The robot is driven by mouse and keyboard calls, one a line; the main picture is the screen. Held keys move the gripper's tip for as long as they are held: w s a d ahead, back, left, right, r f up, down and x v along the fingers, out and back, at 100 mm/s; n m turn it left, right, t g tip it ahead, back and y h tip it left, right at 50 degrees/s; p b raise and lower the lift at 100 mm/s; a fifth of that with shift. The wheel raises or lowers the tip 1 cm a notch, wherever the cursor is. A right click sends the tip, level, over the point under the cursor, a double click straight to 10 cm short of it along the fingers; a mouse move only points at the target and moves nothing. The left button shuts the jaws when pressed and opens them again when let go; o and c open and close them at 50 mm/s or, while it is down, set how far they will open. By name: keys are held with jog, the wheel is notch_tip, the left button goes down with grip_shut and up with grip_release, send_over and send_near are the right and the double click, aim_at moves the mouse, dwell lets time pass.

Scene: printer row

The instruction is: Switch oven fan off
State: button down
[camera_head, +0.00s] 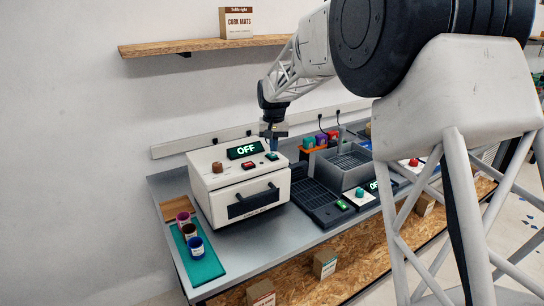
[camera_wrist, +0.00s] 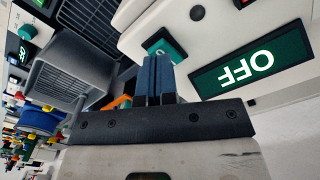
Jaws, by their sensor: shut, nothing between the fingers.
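A white oven (camera_head: 238,185) with a dark front handle stands on the grey bench. Its top panel bears a lit display (camera_head: 246,149) reading OFF, a brown knob (camera_head: 217,167), a red button (camera_head: 250,165) and a teal button (camera_head: 271,156). My gripper (camera_head: 273,147) is shut and empty, pointing down just over the teal button. In the wrist view, its blue fingers (camera_wrist: 154,60) partly cover the teal button (camera_wrist: 165,44); I cannot tell whether they touch it. The display (camera_wrist: 252,70) shows upside down there, reading OFF. No control is labelled legibly as the fan.
A grey basin unit (camera_head: 341,164) with its own panel and a dark ribbed tray (camera_head: 318,197) stand right of the oven. Several coloured jars stand on a teal mat (camera_head: 205,268) at left. A wooden shelf (camera_head: 185,46) holds a box (camera_head: 237,22).

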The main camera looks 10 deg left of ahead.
aim_at(273, 155)
jog(key=shift+f, duration=1.05)
dwell(0.9)
jog(key=shift+r, duration=3.5)
